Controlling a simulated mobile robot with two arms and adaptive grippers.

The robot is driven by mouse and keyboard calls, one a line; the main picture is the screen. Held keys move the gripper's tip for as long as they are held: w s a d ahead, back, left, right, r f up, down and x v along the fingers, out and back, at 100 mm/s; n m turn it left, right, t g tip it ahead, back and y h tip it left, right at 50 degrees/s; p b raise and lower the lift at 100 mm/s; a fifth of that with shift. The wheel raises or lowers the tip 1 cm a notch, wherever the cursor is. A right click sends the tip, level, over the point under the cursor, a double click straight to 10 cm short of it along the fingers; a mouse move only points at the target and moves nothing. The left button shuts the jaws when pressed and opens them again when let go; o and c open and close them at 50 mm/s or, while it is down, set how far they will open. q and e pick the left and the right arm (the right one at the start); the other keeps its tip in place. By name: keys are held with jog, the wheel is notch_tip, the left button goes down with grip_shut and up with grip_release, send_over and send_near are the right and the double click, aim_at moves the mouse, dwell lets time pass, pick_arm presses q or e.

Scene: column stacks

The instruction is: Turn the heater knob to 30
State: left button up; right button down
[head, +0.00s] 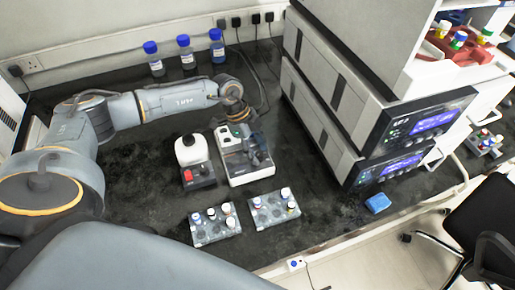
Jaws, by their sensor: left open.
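A white bench device (250,176) with a grey top stands on the dark bench, near the middle of the head view. Beside it on the left is a smaller dark-based device (201,180) with a red switch and a rounded white top. I cannot tell for sure which one is the heater. My left arm comes in from the left, and my left gripper (260,154) is open, pointing down at the right part of the white device. The gripper covers that part, so the knob and its setting cannot be made out. I cannot tell whether the fingers touch. My right gripper is out of view.
Two clear racks of small vials, left (214,238) and right (274,220), stand in front of the devices. Several blue-capped bottles (185,56) line the wall. Large stacked instruments (335,100) with screens block the right. A blue block (377,204) lies near the bench edge.

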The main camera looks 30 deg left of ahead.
pick_arm(q)
jog(key=shift+f, duration=0.1)
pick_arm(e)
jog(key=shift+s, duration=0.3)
pick_arm(q)
grip_shut()
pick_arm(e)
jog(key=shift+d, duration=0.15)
pick_arm(q)
jog(key=shift+w+m, duration=0.1)
jog(key=shift+m, duration=0.2)
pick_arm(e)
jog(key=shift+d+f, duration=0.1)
pick_arm(q)
jog(key=shift+m+g, duration=0.3)
jog(key=shift+m, duration=0.3)
jog(key=m+g+b, duration=0.1)
jog(key=m, duration=0.2)
jog(key=shift+w+m, duration=0.15)
jog(key=shift+m, duration=0.15)
jog(key=m+g+y+b, duration=0.1)
jog(key=m, duration=0.2)
jog(key=shift+d, duration=0.1)
jog(key=shift+w+m+g+y+b, duration=0.1)
jog(key=shift+m+g+y+b, duration=0.55)
jog(key=shift+m, duration=0.95)
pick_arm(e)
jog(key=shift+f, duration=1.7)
